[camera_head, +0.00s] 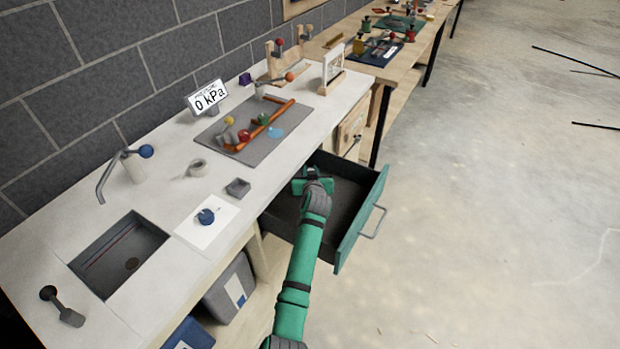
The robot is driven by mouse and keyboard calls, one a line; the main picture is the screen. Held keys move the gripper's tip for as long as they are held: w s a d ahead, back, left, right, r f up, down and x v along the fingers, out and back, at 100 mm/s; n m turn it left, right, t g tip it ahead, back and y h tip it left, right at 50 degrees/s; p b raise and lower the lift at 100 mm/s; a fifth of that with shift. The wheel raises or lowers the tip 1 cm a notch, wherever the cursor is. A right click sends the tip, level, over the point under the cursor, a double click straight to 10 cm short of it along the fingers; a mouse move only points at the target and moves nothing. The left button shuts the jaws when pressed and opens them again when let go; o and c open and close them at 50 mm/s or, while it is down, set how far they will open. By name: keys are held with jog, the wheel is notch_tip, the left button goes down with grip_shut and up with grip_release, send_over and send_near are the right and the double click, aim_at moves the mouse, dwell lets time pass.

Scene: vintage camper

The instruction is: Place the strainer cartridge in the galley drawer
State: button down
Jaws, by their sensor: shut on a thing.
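The galley drawer (351,236) is pulled out from under the white counter. It has a green front, a grey handle and a dark inside. My gripper (312,178) is over the back part of the open drawer, near the counter's edge. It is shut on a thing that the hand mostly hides. I cannot make out that thing's shape, or whether it touches the drawer floor. I cannot identify the strainer cartridge for certain in this view.
The counter (160,205) bears a sink (118,255), a faucet (130,165), a grey ring (197,168), a small grey box (238,187) and a grey mat (285,125) with colored parts. A gauge sign (208,97) reads 0 kPa. The floor at right is mostly clear.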

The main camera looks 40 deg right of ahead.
jog(key=shift+w+d+f, duration=0.2)
jog(key=shift+w+f, duration=0.1)
jog(key=shift+f, duration=0.15)
jog(key=shift+w+d+f, duration=0.2)
jog(key=shift+w+f, duration=0.05)
jog(key=shift+f, duration=0.2)
notch_tip(320, 180, down, 3)
jog(key=shift+r, duration=0.1)
jog(key=shift+a, duration=0.1)
jog(key=shift+s+d, duration=0.1)
jog(key=shift+d, duration=0.1)
jog(key=c, duration=1.6)
grip_release()
jog(key=shift+a, duration=0.1)
jog(key=shift+o, duration=0.2)
jog(key=shift+a, duration=0.1)
jog(key=shift+v, duration=3.7)
